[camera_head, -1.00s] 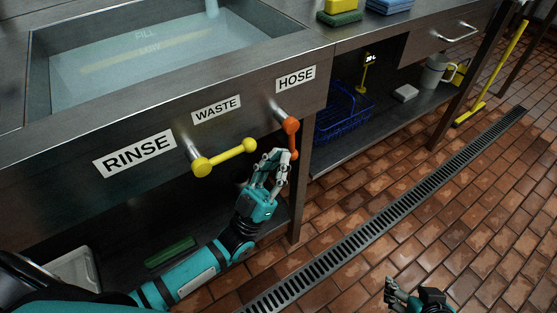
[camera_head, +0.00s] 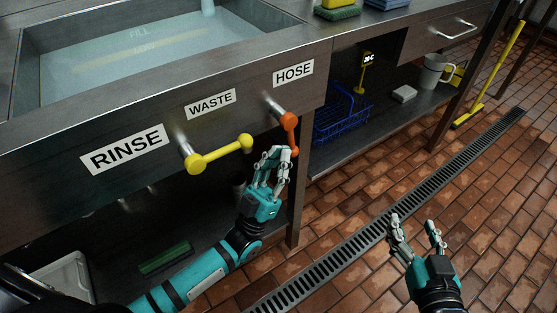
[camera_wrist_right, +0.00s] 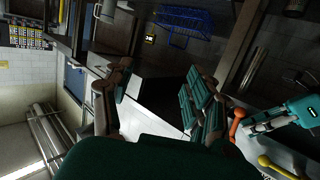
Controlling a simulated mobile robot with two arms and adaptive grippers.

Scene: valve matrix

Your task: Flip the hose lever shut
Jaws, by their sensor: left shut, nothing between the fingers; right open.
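The orange hose lever (camera_head: 289,122) is on the sink's front panel beneath the HOSE label (camera_head: 293,72). Its arm points downward, and it also shows in the right wrist view (camera_wrist_right: 236,122). My left gripper (camera_head: 277,155) is shut and empty. Its fingertips are right at the lower end of the orange lever; I cannot tell whether they touch it. My right gripper (camera_head: 414,222) is open and empty over the tiled floor, away from the panel. Its spread fingers frame the right wrist view (camera_wrist_right: 153,90).
A yellow lever (camera_head: 220,152) sticks out sideways left of the orange one, under the WASTE label (camera_head: 210,103). The RINSE label (camera_head: 123,149) is further left. A blue wire basket (camera_head: 342,120) stands on the lower shelf. Open tiled floor and a drain grate (camera_head: 400,205) lie to the right.

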